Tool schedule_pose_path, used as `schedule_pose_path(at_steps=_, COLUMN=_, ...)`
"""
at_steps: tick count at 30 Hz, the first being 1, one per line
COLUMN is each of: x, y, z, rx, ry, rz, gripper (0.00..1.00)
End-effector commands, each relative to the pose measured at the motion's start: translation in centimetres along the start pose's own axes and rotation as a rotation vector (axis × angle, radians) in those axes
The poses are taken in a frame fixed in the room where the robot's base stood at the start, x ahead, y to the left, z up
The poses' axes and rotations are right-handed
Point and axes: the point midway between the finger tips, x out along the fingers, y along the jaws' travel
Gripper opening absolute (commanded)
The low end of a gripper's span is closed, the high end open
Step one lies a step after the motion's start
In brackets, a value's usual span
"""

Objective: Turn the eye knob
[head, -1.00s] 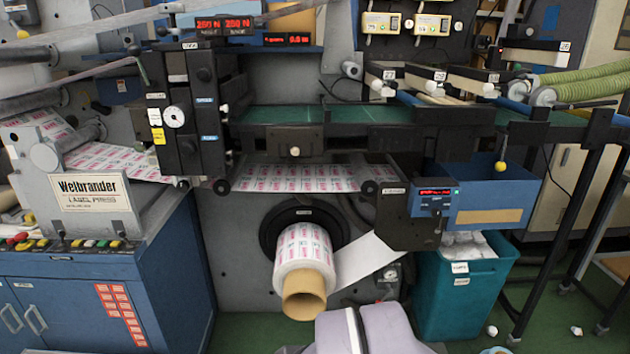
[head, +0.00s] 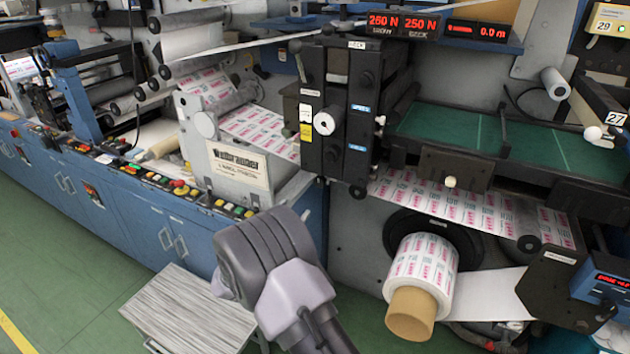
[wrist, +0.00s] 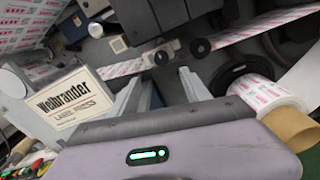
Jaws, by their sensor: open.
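The gripper is apart from every knob. In the head view my arm's wrist stands low in front of the machine, and its fingers are hidden.
A Welbrander label press (head: 240,165) is left of the block, above a blue cabinet (head: 140,215). A printed roll on a cardboard core (head: 411,313) sticks out to the right. A grey-topped stand (head: 190,315) is at the lower left. Green floor is free at the left.

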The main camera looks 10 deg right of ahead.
Motion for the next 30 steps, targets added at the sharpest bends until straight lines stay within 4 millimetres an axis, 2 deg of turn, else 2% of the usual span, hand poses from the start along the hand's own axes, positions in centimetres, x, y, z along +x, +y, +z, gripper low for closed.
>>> schedule_pose_path(at_steps=6, x=6.8, y=-0.3, z=-0.4, rx=0.004, ry=-0.001, rz=-0.006, gripper=0.56)
schedule_pose_path(at_steps=12, x=11.8, y=-0.4, z=-0.3, rx=0.004, ry=0.0, rz=-0.006, gripper=0.56)
schedule_pose_path(at_steps=18, x=13.9, y=-0.3, z=-0.1, rx=0.003, ry=0.001, rz=-0.004, gripper=0.56)
schedule_pose_path(at_steps=26, x=14.2, y=-0.2, z=0.0, rx=0.002, ry=0.002, rz=-0.003, gripper=0.56)
schedule_pose_path(at_steps=27, x=14.2, y=-0.2, z=0.0, rx=0.003, ry=0.002, rz=-0.003, gripper=0.54)
schedule_pose_path(at_steps=30, x=14.2, y=-0.2, z=0.0, rx=0.003, ry=0.002, rz=-0.004, gripper=0.34)
